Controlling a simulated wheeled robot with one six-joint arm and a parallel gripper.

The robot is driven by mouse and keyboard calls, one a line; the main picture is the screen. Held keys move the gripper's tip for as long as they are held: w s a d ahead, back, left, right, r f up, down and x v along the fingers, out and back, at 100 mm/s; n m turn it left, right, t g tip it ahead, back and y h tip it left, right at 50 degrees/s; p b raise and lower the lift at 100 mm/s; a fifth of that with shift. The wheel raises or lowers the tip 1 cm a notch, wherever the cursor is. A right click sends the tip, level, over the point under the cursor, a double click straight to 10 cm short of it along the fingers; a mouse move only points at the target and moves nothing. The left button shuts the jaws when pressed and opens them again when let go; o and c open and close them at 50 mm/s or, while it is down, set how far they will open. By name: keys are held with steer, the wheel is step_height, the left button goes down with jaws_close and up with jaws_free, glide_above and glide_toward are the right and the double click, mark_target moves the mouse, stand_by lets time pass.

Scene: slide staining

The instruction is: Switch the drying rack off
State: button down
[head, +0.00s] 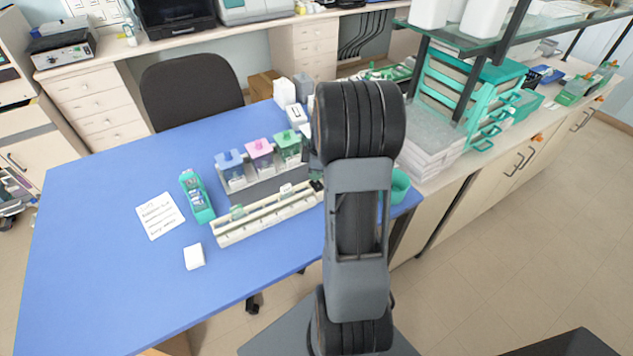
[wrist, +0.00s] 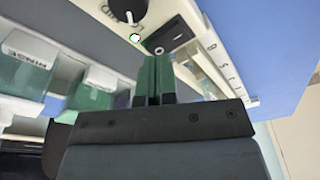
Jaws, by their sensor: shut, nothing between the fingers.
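The drying rack (head: 265,216) is a long cream rack on the blue table in the head view. Its cream end panel fills the top of the wrist view, with a black rocker switch (wrist: 175,32), a dark round knob (wrist: 128,8) and a small lit green-white light (wrist: 136,38). My gripper (wrist: 157,60) is shut and empty. Its fingertips are right at the near edge of the switch; I cannot tell whether they touch it. In the head view my arm hides the gripper.
Staining jars with blue, pink and green lids (head: 259,150) stand just behind the rack. A jar labelled RINSE (wrist: 30,60) is left of my fingers. The table's front left is clear.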

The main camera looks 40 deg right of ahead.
mark_target(317, 188)
steer(key=shift+r+p, duration=1.5)
steer(key=shift+r, duration=1.3)
steer(key=shift+f+m, duration=0.1)
steer(key=shift+m, duration=0.9)
steer(key=m, duration=0.1)
steer(key=s+m, duration=0.1)
steer(key=m, duration=0.1)
steer(key=s+a+m, duration=0.1)
steer(key=shift+s+a+f+g, duration=0.1)
steer(key=shift+s+f+g, duration=0.05)
steer(key=shift+f+g, duration=0.2)
steer(key=s+a+r+m+t, duration=0.1)
steer(key=s+a+r, duration=0.2)
steer(key=a, duration=0.3)
steer(key=s+a+r+m+t+h, duration=0.1)
steer(key=s+a+r+m+t, duration=0.1)
steer(key=a+r, duration=0.3)
steer(key=s+a+r+m+t, duration=0.1)
steer(key=s+a+r, duration=0.3)
steer(key=a, duration=0.4)
steer(key=shift+s+a+r, duration=0.25)
steer(key=shift+s+a, duration=0.05)
steer(key=shift+s, duration=0.15)
